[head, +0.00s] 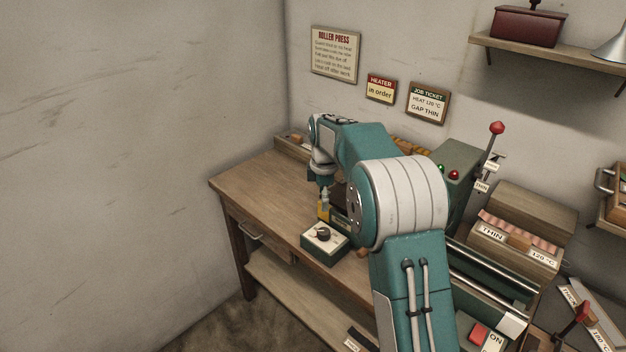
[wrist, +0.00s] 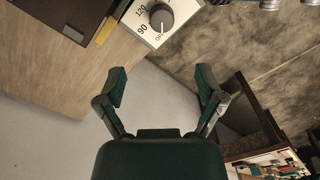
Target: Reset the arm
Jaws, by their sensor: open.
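My teal arm reaches over the wooden workbench in the head view. My gripper (head: 323,206) is beyond the elbow, above the bench near the small dial box (head: 324,243), and is partly hidden by my arm. In the wrist view, my gripper (wrist: 162,84) has its two dark fingers spread wide with nothing between them. The dial box (wrist: 180,28) shows at the top of that view, beyond the fingertips and apart from them. It has a dark round knob and marks for OFF, 90 and 120.
The workbench (head: 262,190) has clear wood at its left end. The roller press (head: 488,268), a lever with a red knob (head: 497,128) and a box marked THIN (head: 515,236) stand to the right. A wall shelf (head: 550,55) is at upper right. Signs hang on the back wall.

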